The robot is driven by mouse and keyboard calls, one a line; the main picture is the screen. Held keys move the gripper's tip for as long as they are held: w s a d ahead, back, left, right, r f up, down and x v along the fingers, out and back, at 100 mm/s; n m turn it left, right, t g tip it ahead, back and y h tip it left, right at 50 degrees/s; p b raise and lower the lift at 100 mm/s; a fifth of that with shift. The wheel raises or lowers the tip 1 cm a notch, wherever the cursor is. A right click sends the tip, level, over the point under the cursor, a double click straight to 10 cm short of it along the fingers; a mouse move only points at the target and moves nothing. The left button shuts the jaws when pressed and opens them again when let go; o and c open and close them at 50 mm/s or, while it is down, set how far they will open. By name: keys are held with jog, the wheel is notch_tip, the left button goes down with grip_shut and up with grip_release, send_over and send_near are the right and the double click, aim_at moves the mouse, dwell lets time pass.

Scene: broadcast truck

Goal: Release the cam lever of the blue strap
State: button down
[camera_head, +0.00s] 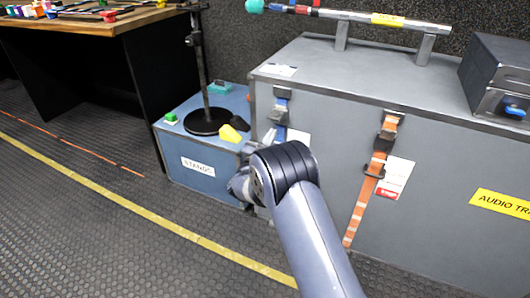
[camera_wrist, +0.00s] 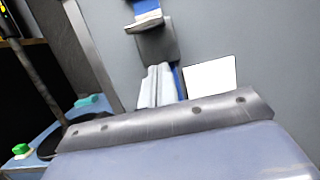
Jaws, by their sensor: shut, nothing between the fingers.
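The blue strap (camera_head: 282,105) runs down the front of the large grey trunk, left of the orange strap. Its dark metal buckle with the cam lever (camera_head: 278,117) sits near the trunk's top edge. In the wrist view the strap (camera_wrist: 145,6) enters at the top, with the grey lever part (camera_wrist: 152,24) standing out from the trunk. My gripper (camera_wrist: 158,72) is shut and empty, its pale fingers below the lever and apart from it in the picture. A blue sliver of strap shows beside the fingers. In the head view my arm hides the fingertips and the lower strap.
The grey trunk (camera_head: 330,122) carries a pole on supports and a dark box (camera_head: 497,75). The orange strap (camera_head: 369,186) is to the right. A blue case (camera_head: 185,145) holding a round black stand base (camera_head: 207,121) is close on the left. The floor in front is clear.

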aim_at(276, 115)
notch_tip(276, 115, up, 3)
jog(key=shift+s+a+r+b, duration=0.1)
jog(key=shift+b, duration=0.2)
jog(key=shift+r, duration=0.1)
jog(key=shift+s+r+g+p, duration=0.15)
jog(key=shift+g+p, duration=0.15)
jog(key=shift+p, duration=0.45)
